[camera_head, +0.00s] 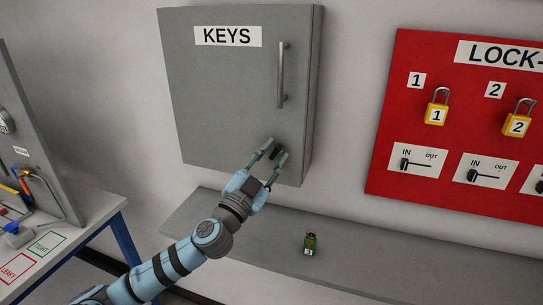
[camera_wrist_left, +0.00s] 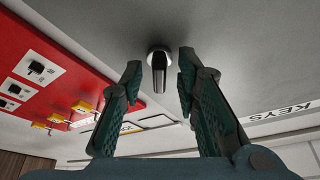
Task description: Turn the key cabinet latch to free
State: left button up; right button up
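The grey key cabinet (camera_head: 225,95) hangs on the wall, its door shut, with a KEYS label (camera_head: 228,36) and a vertical bar handle (camera_head: 281,75). The small dark latch (camera_head: 274,152) is low on the door, below the handle; the gripper partly hides it. In the left wrist view the latch (camera_wrist_left: 158,68) is a dark lever on a round metal base. My left gripper (camera_head: 274,160) is open at the latch. In the left wrist view its fingers (camera_wrist_left: 160,82) stand either side of the lever, with visible gaps. My right gripper is in neither view.
A red lock-out board (camera_head: 460,70) with yellow padlocks (camera_head: 436,110) and IN/OUT switches is to the right. A grey shelf (camera_head: 260,240) runs below the cabinet, holding a small green object (camera_head: 310,243). A workbench (camera_head: 75,235) with tools stands at left.

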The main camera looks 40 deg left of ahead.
pick_arm(q)
grip_shut()
jog(key=shift+m, duration=0.6)
jog(key=m, duration=0.1)
jog(key=m+h+p, duration=0.1)
jog(key=m+p, duration=0.1)
jog(key=shift+r+g+h, duration=0.25)
jog(key=shift+g+h, duration=0.15)
jog(key=m+g+h+p, duration=0.1)
jog(key=m+p, duration=0.1)
jog(key=m, duration=0.1)
jog(key=m+p, duration=0.2)
jog(key=m, duration=0.1)
jog(key=shift+a+g+h, duration=0.1)
jog(key=shift+g+h, duration=0.3)
jog(key=shift+m+g, duration=0.5)
jog(key=shift+m, duration=1)
